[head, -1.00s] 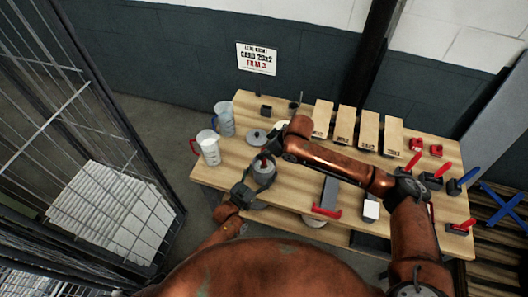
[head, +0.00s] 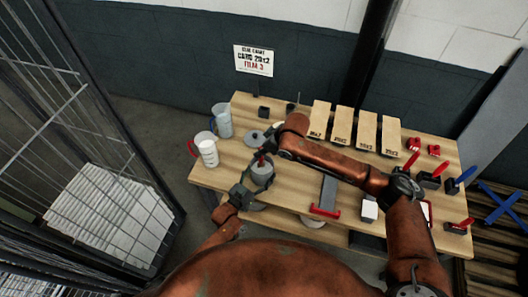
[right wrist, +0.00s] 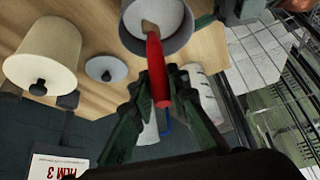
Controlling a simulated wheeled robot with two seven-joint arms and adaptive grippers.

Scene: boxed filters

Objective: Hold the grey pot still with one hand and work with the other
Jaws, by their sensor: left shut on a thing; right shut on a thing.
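The grey pot (head: 262,178) stands near the front left of the wooden table, upright and open at the top. My left gripper (head: 246,192) is shut on its near left side. My right gripper (right wrist: 157,100) is shut on a red-handled tool (right wrist: 156,68) above the pot. The red handle (head: 261,160) also shows in the head view. In the right wrist view, the tool's pale lower end is inside the pot's mouth (right wrist: 182,38); what it touches there is unclear.
A grey lid (head: 257,138) lies just behind the pot. A white jug with a red handle (head: 207,150) and a clear jug (head: 223,120) stand to the left. Several tan boxes (head: 342,126) stand along the back. Red- and blue-handled tools (head: 455,184) are at the right.

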